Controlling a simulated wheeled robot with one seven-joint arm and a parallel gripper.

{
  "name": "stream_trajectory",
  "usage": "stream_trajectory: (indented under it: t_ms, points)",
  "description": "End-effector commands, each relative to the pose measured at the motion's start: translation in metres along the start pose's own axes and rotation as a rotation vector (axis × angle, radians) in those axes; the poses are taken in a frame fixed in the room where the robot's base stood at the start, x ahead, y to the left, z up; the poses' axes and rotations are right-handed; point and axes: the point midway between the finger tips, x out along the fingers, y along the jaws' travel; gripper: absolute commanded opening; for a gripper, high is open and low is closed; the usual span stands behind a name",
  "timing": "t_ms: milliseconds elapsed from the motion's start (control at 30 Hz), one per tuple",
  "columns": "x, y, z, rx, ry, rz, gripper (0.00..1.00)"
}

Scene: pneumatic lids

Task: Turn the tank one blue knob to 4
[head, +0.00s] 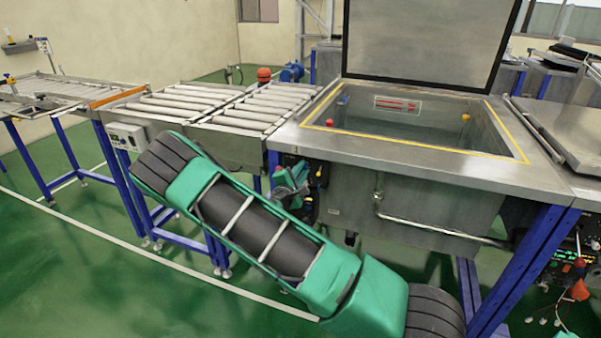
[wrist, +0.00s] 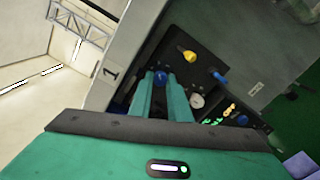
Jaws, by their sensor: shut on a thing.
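The blue knob (wrist: 160,77) sits on a black control panel (wrist: 205,60) in the wrist view. My gripper (wrist: 160,84) is shut on this knob, with one green finger on each side. The fingers hide part of the knob, and I cannot read its setting or scale. A label with the number 1 (wrist: 111,73) is on the pale post beside the panel. In the head view my gripper (head: 296,183) is at the panel under the left front corner of the open tank (head: 440,168). My arm largely hides the knob there.
The panel also carries a yellow knob (wrist: 189,56), another blue part (wrist: 219,78), a round gauge (wrist: 196,100) and lit displays (wrist: 226,112). A roller conveyor (head: 190,105) adjoins the tank on the left. Blue legs (head: 525,270) stand at right. Green floor is open in front.

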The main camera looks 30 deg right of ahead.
Motion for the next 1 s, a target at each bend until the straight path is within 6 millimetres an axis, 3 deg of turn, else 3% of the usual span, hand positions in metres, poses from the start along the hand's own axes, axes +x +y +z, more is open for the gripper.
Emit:
stream_trajectory:
  t_ms: [333, 367, 433, 767, 1000]
  points:
    - [-0.002, -0.003, -0.005, 0.0, 0.012, -0.005, 0.0]
    - [-0.002, -0.003, -0.005, 0.0, 0.012, -0.005, 0.21]
    - [-0.002, -0.002, -0.005, 0.0, 0.011, -0.005, 0.35]
    - [-0.003, -0.001, -0.002, 0.0, 0.005, -0.002, 0.35]
    - [-0.033, -0.001, -0.003, -0.002, 0.008, -0.001, 0.35]
